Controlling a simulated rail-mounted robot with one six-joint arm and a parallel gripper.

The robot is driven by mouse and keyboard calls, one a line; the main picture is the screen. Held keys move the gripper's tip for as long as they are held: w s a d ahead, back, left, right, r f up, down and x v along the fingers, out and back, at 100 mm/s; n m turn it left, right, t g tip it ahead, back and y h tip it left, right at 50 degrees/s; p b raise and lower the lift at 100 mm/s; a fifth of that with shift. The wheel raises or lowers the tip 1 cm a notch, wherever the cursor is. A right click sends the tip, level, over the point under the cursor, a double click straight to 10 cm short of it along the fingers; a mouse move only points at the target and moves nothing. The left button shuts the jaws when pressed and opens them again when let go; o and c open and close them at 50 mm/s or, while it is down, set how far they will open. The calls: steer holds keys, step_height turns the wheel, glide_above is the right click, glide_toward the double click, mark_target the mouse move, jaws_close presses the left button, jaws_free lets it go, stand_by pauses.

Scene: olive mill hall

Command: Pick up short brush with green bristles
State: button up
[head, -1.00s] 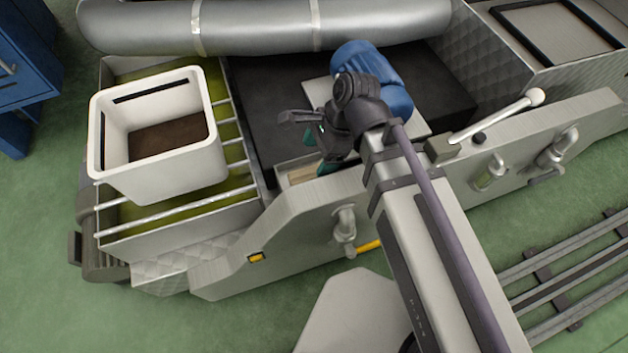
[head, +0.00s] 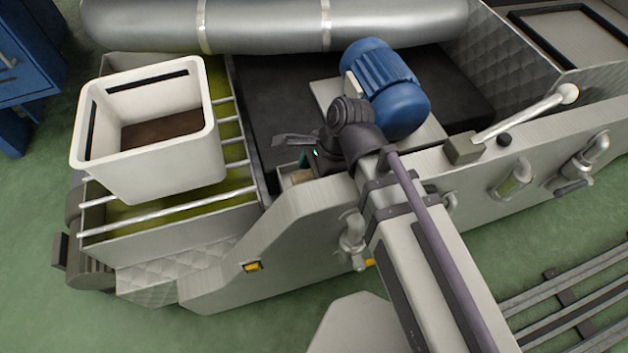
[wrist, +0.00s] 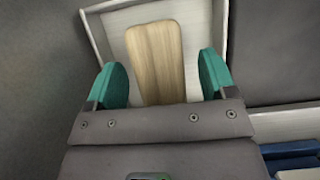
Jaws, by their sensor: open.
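A pale wooden piece (wrist: 155,55), seemingly the brush's back or handle, lies in a shallow light tray (wrist: 108,35) in the wrist view. No green bristles show, so I cannot confirm it is the brush. My gripper (wrist: 164,82) is open, with one teal fingertip on each side of the wood's near part and a gap on both sides. In the head view my gripper (head: 308,160) is low over the tray beside the dark bed. Only a small bit of the wood (head: 300,176) shows there; my wrist hides the rest.
A blue motor (head: 385,85) stands close behind my wrist. A white bin (head: 150,170) sits on rails to the left. A lever with a white knob (head: 520,115) rises at the right. The machine's grey side wall (head: 290,235) runs in front of the tray.

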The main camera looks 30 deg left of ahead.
steer(key=shift+f, duration=0.2)
stand_by(0.3)
steer(key=c, duration=1)
